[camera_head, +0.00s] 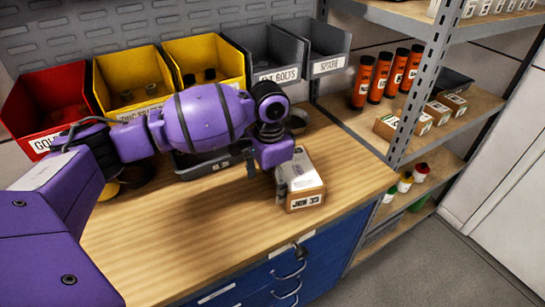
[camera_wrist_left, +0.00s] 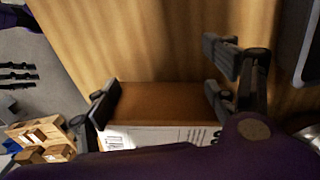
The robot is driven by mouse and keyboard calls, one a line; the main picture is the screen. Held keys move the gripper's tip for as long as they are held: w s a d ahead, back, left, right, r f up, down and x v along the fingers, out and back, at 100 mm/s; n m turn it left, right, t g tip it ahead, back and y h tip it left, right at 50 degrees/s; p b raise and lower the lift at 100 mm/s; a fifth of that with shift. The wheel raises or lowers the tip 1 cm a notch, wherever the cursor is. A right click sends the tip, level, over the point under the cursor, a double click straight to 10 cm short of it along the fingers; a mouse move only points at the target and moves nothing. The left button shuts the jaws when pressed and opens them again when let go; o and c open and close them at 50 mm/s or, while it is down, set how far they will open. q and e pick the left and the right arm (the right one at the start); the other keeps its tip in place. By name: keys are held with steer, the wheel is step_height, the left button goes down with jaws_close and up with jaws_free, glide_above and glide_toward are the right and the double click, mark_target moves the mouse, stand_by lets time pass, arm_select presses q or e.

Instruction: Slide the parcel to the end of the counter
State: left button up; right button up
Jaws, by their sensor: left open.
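The parcel (camera_head: 308,190) is a small brown box with a printed label on its front and a pale top. It sits on the wooden counter (camera_head: 215,225), close to the front edge and near the right end. My left gripper (camera_head: 282,182) is down at the parcel's left side. In the left wrist view, the left gripper (camera_wrist_left: 162,92) is open, with one finger on each side of the parcel (camera_wrist_left: 165,105). Whether the fingers touch it I cannot tell. My right gripper is not in view.
Red (camera_head: 45,105), yellow (camera_head: 128,80) and grey bins (camera_head: 325,50) line the back of the counter. A dark tray (camera_head: 210,162) lies behind my left arm. A metal shelf (camera_head: 415,100) with orange bottles (camera_head: 379,78) and small boxes stands at the right. Blue drawers (camera_head: 285,275) are below.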

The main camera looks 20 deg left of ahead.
mark_target(301, 162)
arm_select(q)
steer(key=shift+w+d, duration=1.5)
steer(key=shift+w, duration=0.15)
steer(key=shift+w+d+b, duration=0.45)
steer(key=shift+w+d, duration=0.85)
steer(key=shift+w, duration=0.15)
steer(key=shift+w+d, duration=0.35)
steer(key=shift+w, duration=0.05)
steer(key=shift+r, duration=0.1)
